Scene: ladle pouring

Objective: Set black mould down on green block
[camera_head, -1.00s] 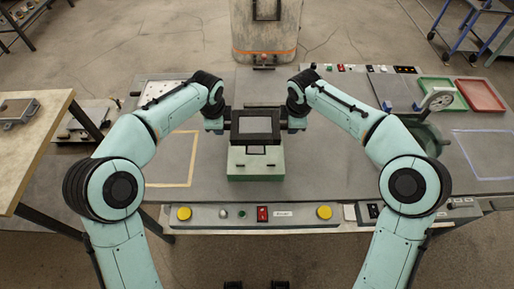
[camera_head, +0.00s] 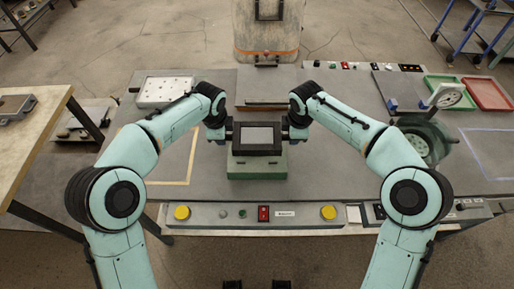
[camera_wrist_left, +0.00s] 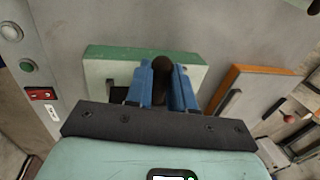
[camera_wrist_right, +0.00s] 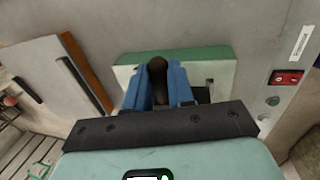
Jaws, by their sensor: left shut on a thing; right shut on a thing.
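The black mould (camera_head: 238,151), a dark frame around a grey face, is held between my two grippers over the green block (camera_head: 258,168). The block stands on the table with its front showing below the mould. My left gripper (camera_head: 229,133) is shut on the mould's left handle, and my right gripper (camera_head: 286,133) on its right handle. The left wrist view shows blue fingers (camera_wrist_left: 162,88) around a dark handle, with the block (camera_wrist_left: 110,70) behind. The right wrist view shows the same grip (camera_wrist_right: 158,88). I cannot tell whether the mould touches the block.
A grey plate (camera_head: 278,88) with an orange edge in the wrist views lies behind the mould. A perforated white plate (camera_head: 165,91) is back left. Buttons line the front edge.

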